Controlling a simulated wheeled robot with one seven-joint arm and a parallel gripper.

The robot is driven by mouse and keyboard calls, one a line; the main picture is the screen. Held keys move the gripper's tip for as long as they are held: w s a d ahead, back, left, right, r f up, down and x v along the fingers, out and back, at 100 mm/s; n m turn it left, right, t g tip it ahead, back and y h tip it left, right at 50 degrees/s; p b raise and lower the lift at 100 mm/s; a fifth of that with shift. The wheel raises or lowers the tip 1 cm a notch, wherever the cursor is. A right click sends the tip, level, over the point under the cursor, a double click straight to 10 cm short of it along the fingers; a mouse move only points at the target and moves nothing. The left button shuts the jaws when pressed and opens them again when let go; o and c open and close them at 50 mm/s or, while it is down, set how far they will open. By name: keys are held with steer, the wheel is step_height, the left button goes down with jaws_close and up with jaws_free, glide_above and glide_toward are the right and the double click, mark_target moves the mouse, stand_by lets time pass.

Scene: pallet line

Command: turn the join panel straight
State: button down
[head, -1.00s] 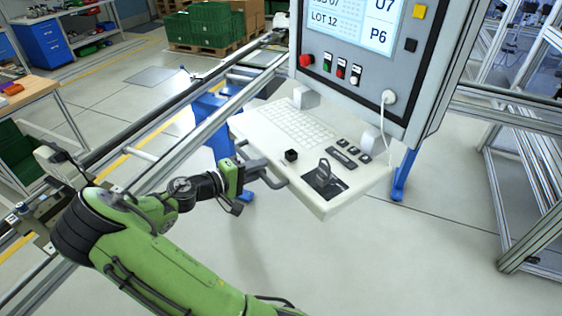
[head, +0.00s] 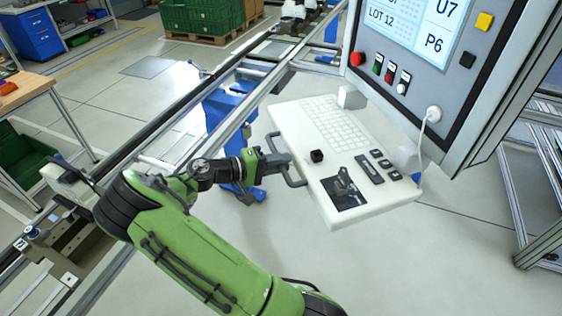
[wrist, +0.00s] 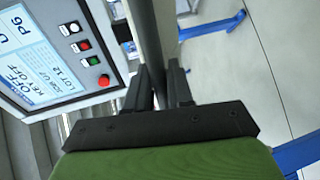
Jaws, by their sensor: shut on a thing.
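The join panel (head: 458,90) is a grey control box with a lit screen (head: 415,25), hanging at an angle on the right. It also shows tilted at the left of the wrist view (wrist: 108,82). A pale keyboard tray (head: 318,185) juts out below it, with a dark bar handle (head: 292,180) along its left edge. My gripper (head: 281,164) is shut on this handle. In the wrist view, my gripper's fingers (wrist: 165,88) close on both sides of a grey bar. The exact contact is partly hidden by the fingers.
A rail conveyor (head: 225,85) runs diagonally behind my arm, with a blue stand (head: 228,112) beside the tray. A metal frame (head: 545,205) stands close at the right. Green crates (head: 203,16) sit on a pallet at the back. Open floor lies in front of the tray.

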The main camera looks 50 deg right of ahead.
steer(key=c, duration=1.1)
jaws_free()
steer(key=shift+c, duration=0.2)
steer(key=shift+a, duration=0.15)
steer(key=v, duration=1.5)
steer(key=shift+w+a, duration=0.15)
steer(key=shift+a, duration=0.1)
